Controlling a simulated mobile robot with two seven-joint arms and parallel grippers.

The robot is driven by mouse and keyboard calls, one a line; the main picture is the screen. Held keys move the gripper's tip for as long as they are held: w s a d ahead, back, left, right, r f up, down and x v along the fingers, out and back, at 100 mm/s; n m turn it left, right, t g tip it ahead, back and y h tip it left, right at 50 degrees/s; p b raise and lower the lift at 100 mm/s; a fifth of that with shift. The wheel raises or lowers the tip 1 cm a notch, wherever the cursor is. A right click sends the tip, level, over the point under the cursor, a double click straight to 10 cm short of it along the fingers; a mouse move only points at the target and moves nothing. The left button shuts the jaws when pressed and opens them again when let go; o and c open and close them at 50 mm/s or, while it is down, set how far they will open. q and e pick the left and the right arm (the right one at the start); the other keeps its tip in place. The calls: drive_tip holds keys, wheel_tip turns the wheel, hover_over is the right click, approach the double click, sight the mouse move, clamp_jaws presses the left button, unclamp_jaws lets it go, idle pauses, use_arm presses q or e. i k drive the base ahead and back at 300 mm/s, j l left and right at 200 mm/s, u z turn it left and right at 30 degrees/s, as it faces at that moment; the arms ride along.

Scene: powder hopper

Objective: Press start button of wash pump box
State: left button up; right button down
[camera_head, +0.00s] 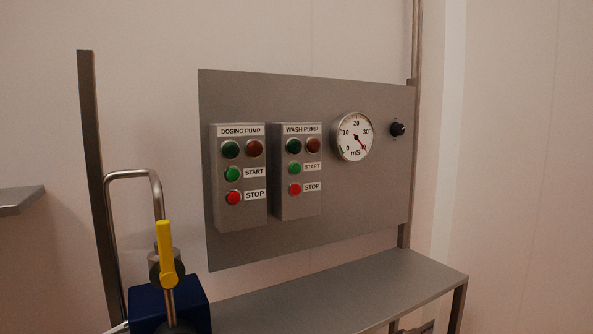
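The wash pump box (298,206) is a grey box mounted on a metal panel, labelled WASH PUMP at its top. Its green start button (294,168) sits beside a START label, and its red stop button (295,189) is just below, beside a STOP label. Above them are a dark green lamp (293,146) and a dark red lamp (313,146). Nothing covers the box or its buttons. Neither of my grippers shows in the head view.
A similar dosing pump box (240,213) hangs to the left. A dial gauge (352,137) and black knob (398,129) are to the right. A metal shelf (330,296) juts out below the panel. A yellow-handled valve (166,255) stands above a blue unit (185,294) at lower left.

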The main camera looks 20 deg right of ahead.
sight(295, 168)
drive_tip(key=i+l, duration=0.1)
drive_tip(key=l, duration=0.5)
drive_tip(key=i+l+u, duration=0.1)
drive_tip(key=l, duration=0.45)
drive_tip(key=i+l, duration=0.1)
drive_tip(key=l, duration=0.5)
drive_tip(key=u, duration=0.05)
